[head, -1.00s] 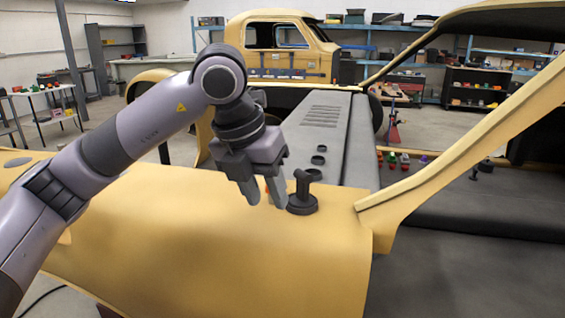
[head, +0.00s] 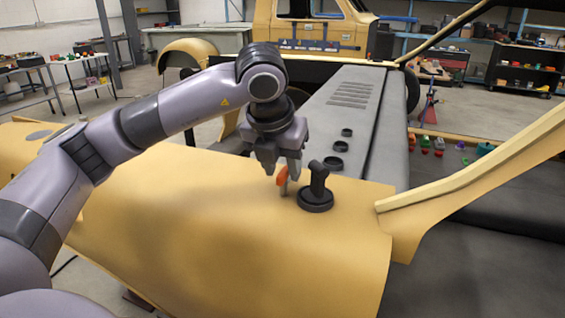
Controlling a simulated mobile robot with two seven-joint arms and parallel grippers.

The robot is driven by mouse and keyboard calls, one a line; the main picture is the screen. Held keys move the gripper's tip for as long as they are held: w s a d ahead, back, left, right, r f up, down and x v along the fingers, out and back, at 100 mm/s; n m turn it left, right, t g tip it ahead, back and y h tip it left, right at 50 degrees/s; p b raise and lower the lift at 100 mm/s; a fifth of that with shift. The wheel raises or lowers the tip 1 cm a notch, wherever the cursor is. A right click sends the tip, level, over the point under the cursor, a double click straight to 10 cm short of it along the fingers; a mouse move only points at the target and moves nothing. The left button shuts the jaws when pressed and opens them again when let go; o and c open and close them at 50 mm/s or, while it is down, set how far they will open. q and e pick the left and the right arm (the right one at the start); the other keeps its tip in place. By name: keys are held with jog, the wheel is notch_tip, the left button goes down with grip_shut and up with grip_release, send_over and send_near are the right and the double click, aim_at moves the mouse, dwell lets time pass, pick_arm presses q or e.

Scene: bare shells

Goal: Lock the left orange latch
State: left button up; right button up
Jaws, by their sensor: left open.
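The orange latch (head: 282,180) stands on the yellow body panel (head: 200,225), just left of a black knob-like fitting (head: 316,190). Only part of the latch shows, as my left gripper is close above it and partly in front. My left gripper (head: 280,170) points down, open, with its fingertips at the latch's upper part. I cannot tell whether the fingers touch it. My right gripper is out of view.
The grey hood strip (head: 350,110) with round black caps runs back from the panel. A yellow pillar (head: 480,175) slants up at the right. Small coloured parts (head: 440,146) lie beyond it. The front of the yellow panel is clear.

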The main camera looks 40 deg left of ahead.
pick_arm(q)
jog(key=shift+f, duration=0.1)
grip_shut()
